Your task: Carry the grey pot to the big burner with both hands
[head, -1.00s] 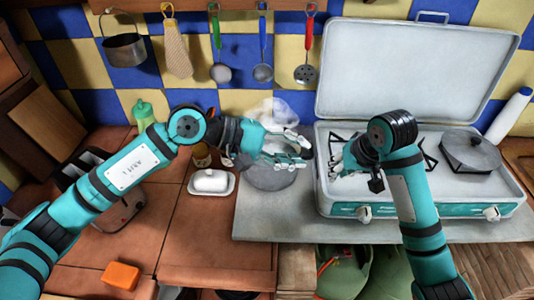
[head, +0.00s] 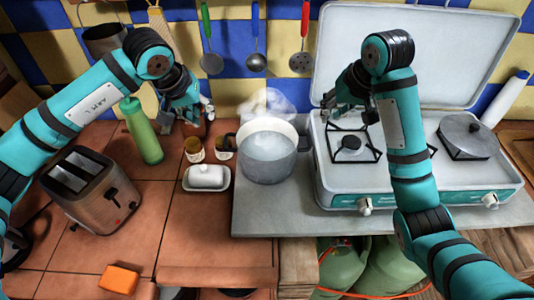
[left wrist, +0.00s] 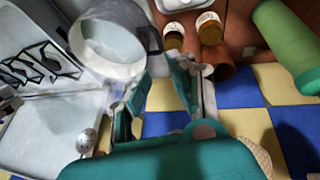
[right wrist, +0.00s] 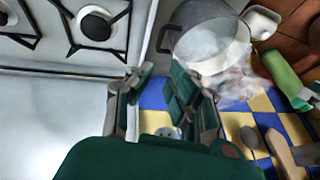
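The grey pot (head: 268,165) stands upright on a grey slab left of the stove, steaming, with dark side handles. It also shows in the left wrist view (left wrist: 105,45) and the right wrist view (right wrist: 208,48). My left gripper (head: 197,112) is open and empty, behind and left of the pot, apart from it. My right gripper (head: 330,108) is open and empty above the stove's left rear, right of the pot and apart from it. The stove's left burner (head: 350,145) is bare; it shows in the right wrist view (right wrist: 95,24). I cannot compare burner sizes.
The raised stove lid (head: 415,55) stands behind. A butter dish (head: 207,178), small jars (head: 194,150), a green bottle (head: 143,132) and a toaster (head: 90,190) stand left of the pot. Utensils hang behind.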

